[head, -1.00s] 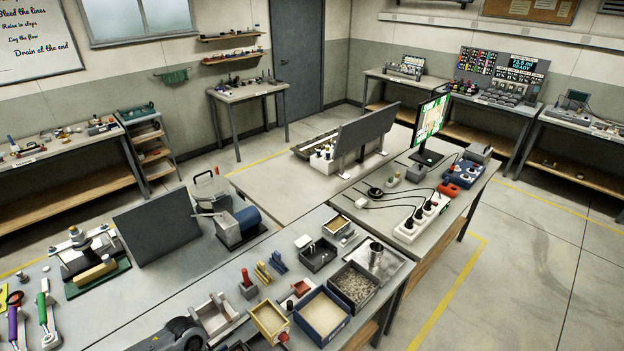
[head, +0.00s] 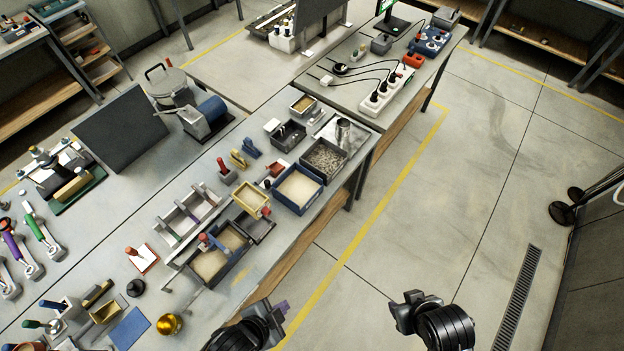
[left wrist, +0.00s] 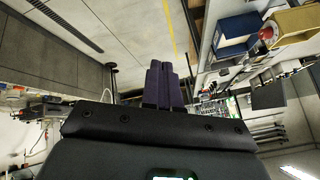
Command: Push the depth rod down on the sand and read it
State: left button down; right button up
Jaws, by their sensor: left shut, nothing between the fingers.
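A grey tank (head: 196,284) with sand in two parts stands at the table's front edge. A red-topped upright piece (head: 203,241) stands at its sand; I cannot tell for sure that this is the depth rod. A blue tray of sand (head: 320,192) sits farther back; it seems to show in the left wrist view (left wrist: 236,26). My left gripper (head: 281,308) is off the table's front edge, near the tank and apart from it. Its purple fingers (left wrist: 163,82) are shut and empty. My right gripper (head: 398,305) is over the floor to the right; its fingers are unclear.
A yellow-rimmed sand box (head: 251,199), a gravel tray (head: 325,158) and a metal cylinder (head: 343,131) crowd the table's front side. A brass knob-like piece (head: 169,324) stands near the lower edge. The floor right of the table is open.

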pick_arm(q)
jog(key=s+a+r+n+g+y, duration=0.1)
jog(key=a+r+n+y, duration=0.1)
jog(key=a+n, duration=0.4)
jog(key=a+r+n+g+y, duration=0.1)
jog(key=a+r+n+y, duration=0.1)
jog(key=a+n, duration=0.3)
jog(key=a+r, duration=0.1)
jog(key=a, duration=0.3)
jog(key=shift+s+r+n+y, duration=0.3)
jog(key=shift+s+n, duration=0.05)
jog(key=shift+n, duration=0.05)
jog(key=shift+d, duration=0.1)
dwell(0.7)
